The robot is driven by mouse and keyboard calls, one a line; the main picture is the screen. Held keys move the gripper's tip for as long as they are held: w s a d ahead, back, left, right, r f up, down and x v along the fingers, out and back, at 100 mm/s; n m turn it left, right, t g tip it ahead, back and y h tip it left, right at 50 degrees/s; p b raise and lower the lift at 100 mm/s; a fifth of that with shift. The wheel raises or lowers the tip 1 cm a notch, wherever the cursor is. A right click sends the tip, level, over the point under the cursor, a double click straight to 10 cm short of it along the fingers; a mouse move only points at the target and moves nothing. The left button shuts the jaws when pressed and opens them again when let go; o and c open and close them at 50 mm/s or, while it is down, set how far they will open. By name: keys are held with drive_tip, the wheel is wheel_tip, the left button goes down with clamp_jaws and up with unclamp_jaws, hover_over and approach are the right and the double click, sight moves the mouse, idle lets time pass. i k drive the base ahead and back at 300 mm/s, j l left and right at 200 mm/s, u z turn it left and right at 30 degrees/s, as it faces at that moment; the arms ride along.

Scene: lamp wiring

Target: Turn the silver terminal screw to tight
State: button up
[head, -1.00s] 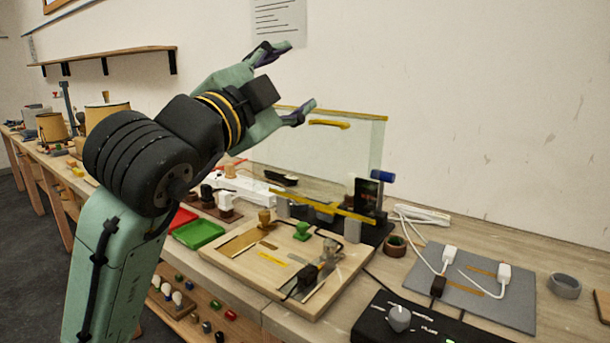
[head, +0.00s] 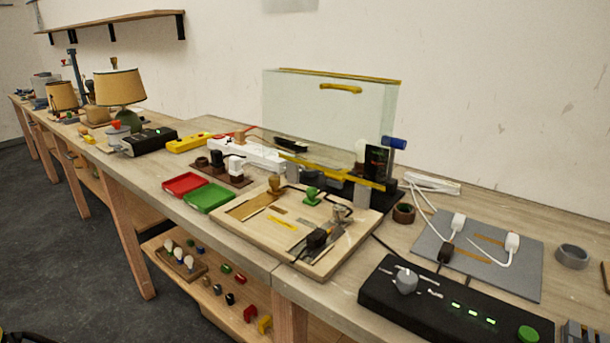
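I cannot make out the silver terminal screw for certain; it is too small at this distance. A small silver metal fitting (head: 342,212) stands at the right side of the pale wooden wiring board (head: 262,235). A black block (head: 316,239) sits near the board's front right, with a metal piece beside it. A green knob-like piece (head: 312,196) and a tan one (head: 274,186) stand toward the back of the board.
A clear upright panel (head: 330,115) with yellow edges stands behind the board. Red (head: 185,184) and green (head: 208,198) trays lie left of it. A black control box (head: 450,308) and a grey mat (head: 480,255) with white plugs are at right. A shelf is below.

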sight(339, 211)
drive_tip(key=i+l, duration=0.25)
drive_tip(key=i, duration=0.7)
